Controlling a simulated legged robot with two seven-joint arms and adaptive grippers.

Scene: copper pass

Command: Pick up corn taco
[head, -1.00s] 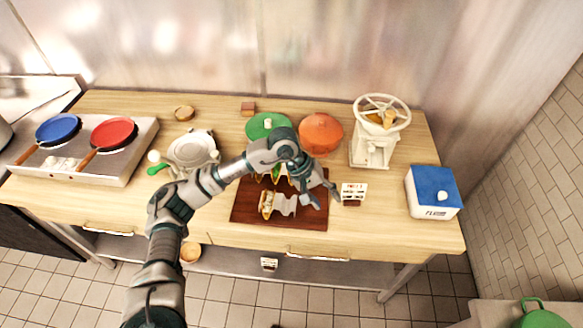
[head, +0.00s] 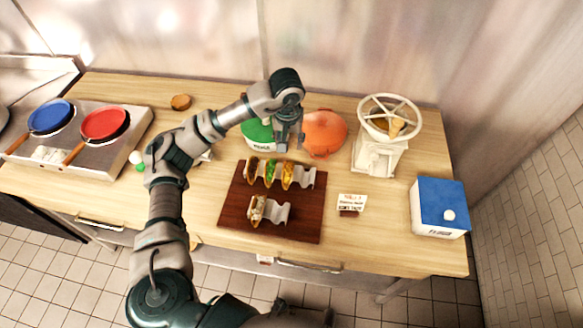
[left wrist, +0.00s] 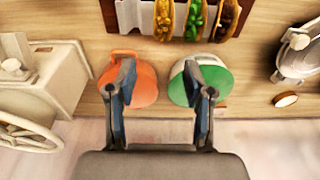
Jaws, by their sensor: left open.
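Three filled tacos stand in a metal holder on a dark wooden board (head: 234,225). The right one, with yellow filling, looks like the corn taco (head: 287,175); it also shows at the top of the left wrist view (left wrist: 165,16). Beside it are a green-filled taco (head: 270,174) and a dark-filled taco (head: 252,170). Another taco (head: 257,210) sits in a second, nearer holder. My left gripper (head: 290,143) is open and empty, pointing down behind the rear holder, near the pots. In the left wrist view its fingers (left wrist: 159,82) have nothing between them.
An orange pot (head: 325,133) and a green-lidded pot (head: 257,132) stand behind the board. A white press with a wheel (head: 380,152) and a blue-lidded box (head: 440,205) stand right. A small sign (head: 351,202) is beside the board. Pans lie far left.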

